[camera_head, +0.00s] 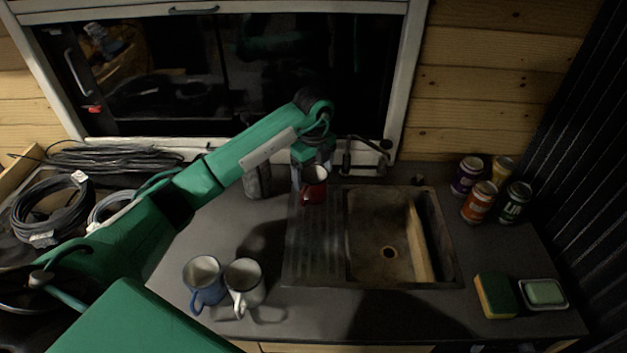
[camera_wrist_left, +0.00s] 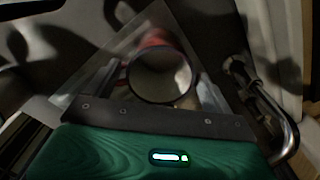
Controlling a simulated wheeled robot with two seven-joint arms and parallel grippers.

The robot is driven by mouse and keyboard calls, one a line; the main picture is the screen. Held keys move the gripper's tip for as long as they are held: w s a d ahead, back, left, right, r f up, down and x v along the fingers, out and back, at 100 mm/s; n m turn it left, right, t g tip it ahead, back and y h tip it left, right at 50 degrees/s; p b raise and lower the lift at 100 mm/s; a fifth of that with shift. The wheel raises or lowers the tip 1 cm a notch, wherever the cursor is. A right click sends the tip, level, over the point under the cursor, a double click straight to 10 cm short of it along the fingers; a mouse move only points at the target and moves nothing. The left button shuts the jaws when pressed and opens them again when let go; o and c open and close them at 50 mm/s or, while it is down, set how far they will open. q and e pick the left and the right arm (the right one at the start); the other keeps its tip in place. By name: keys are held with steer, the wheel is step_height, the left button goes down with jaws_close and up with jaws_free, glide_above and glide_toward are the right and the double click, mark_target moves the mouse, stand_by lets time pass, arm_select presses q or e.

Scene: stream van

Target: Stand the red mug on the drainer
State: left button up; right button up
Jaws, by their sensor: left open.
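The red mug (camera_head: 315,190) is upright at the far end of the ridged drainer (camera_head: 318,245), left of the sink basin. I cannot tell whether its whole base rests on the ridges. My left gripper (camera_head: 312,170) is right over the mug, pointing down, and hides part of it. In the left wrist view the mug (camera_wrist_left: 160,76) shows its dark rim and pale inside. The open fingers of the left gripper (camera_wrist_left: 145,88) are on either side of it. My right gripper is not in view.
A tap (camera_head: 365,155) stands behind the sink basin (camera_head: 385,250). A blue-handled mug (camera_head: 203,275) and a white mug (camera_head: 244,280) stand at front left. The drainer's front part is clear.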

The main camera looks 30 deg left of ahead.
arm_select(q)
step_height(320, 180, up, 10)
steer(key=b, duration=0.1)
steer(key=shift+f, duration=0.25)
stand_by(0.4)
